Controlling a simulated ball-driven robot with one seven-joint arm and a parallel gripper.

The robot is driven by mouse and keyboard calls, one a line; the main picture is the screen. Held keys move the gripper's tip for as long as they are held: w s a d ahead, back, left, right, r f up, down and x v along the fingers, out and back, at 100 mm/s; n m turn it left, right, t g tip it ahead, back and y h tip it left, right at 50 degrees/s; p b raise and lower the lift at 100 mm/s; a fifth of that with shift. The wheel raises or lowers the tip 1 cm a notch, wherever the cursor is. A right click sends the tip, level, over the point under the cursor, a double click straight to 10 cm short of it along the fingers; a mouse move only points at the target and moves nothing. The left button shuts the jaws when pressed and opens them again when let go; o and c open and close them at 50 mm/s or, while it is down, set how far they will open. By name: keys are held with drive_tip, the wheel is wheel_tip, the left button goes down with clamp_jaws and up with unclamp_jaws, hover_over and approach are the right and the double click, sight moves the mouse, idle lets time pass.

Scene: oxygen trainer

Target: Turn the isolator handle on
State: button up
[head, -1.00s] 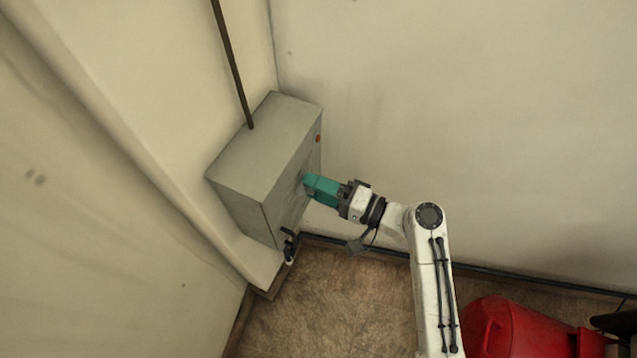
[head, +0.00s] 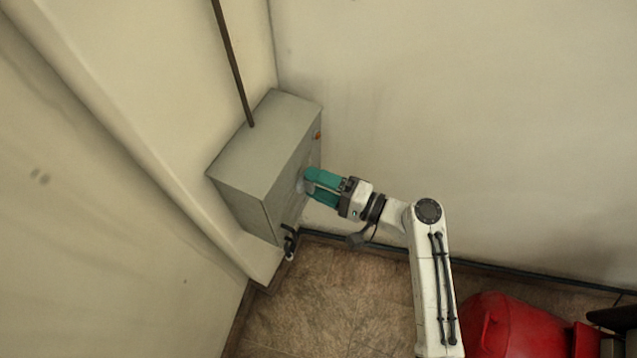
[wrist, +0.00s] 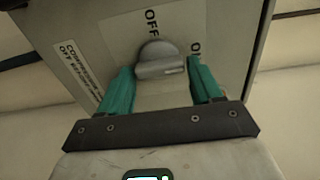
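The isolator handle (wrist: 160,62) is a grey rounded knob with a raised bar, on the front of a grey metal box (head: 240,172). In the wrist view an "OFF" label (wrist: 152,21) is above it and a partly hidden "ON" label (wrist: 195,49) is to its right. The bar lies roughly level in that view. My gripper (head: 306,185) is open at the box front, its two teal fingers apart. In the wrist view, the fingers (wrist: 162,70) stand left and right of the handle, with gaps visible. In the head view the fingers mostly hide the handle.
A pipe (head: 233,65) rises from the box top along the wall. A small orange-red part (head: 318,135) is on the box front, and a dark fitting (head: 290,243) sits at its lower edge. A red object (head: 510,325) stands on the floor at lower right.

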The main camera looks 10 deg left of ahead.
drive_tip(key=shift+o, duration=1.3)
drive_tip(key=shift+a, duration=0.1)
drive_tip(key=b+v, duration=0.1)
drive_tip(key=v, duration=1)
